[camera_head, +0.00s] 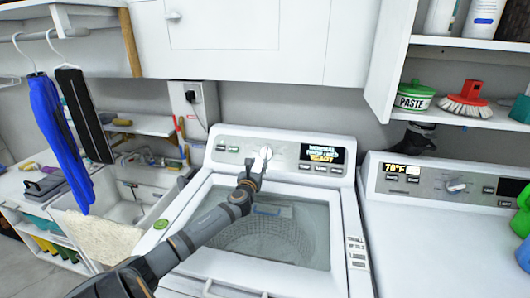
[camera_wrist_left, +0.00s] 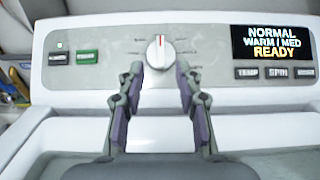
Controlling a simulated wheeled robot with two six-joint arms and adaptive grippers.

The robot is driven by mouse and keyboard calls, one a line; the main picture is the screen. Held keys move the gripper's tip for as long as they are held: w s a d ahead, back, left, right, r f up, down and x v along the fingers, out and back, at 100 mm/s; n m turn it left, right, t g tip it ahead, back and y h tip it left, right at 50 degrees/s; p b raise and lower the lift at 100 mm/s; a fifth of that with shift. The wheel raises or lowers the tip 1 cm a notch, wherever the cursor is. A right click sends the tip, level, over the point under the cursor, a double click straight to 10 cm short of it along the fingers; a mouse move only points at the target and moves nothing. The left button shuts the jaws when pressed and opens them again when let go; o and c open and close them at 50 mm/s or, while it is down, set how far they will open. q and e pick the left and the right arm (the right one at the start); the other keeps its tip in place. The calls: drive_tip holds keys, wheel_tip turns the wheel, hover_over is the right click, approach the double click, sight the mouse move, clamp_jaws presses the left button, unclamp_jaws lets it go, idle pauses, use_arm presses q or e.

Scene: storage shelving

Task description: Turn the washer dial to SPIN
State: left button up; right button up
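The washer (camera_head: 300,170) is white, with a glass lid, and stands in the middle of the head view. Its dial (camera_head: 265,153) is a white knob on the control panel; in the left wrist view the dial (camera_wrist_left: 160,51) has a red mark pointing straight up. The display (camera_wrist_left: 272,42) reads NORMAL, WARM / MED, READY. My left gripper (camera_head: 256,168) is in front of the dial. In the left wrist view the left gripper (camera_wrist_left: 160,78) is open, its two fingers apart just below and either side of the dial, with nothing between them. My right gripper is not in view.
A button labelled SPIN (camera_wrist_left: 278,73) sits under the display. A second machine (camera_head: 430,220) with its own dial (camera_head: 456,186) stands at the right. Shelves (camera_head: 465,42) with a PASTE tub (camera_head: 414,97) and a red brush (camera_head: 467,100) hang above it. A sink (camera_head: 125,205) is at the left.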

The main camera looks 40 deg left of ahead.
sight(265, 151)
use_arm(q)
drive_tip(key=x, duration=0.8)
drive_tip(key=shift+w+a+f, duration=0.1)
drive_tip(key=shift+w+f, duration=0.2)
drive_tip(key=shift+f, duration=0.1)
drive_tip(key=shift+w+a, duration=0.15)
drive_tip(key=shift+w, duration=0.15)
drive_tip(key=shift+w+a+r, duration=0.1)
drive_tip(key=shift+w+a, duration=0.1)
drive_tip(key=shift+w, duration=0.1)
clamp_jaws()
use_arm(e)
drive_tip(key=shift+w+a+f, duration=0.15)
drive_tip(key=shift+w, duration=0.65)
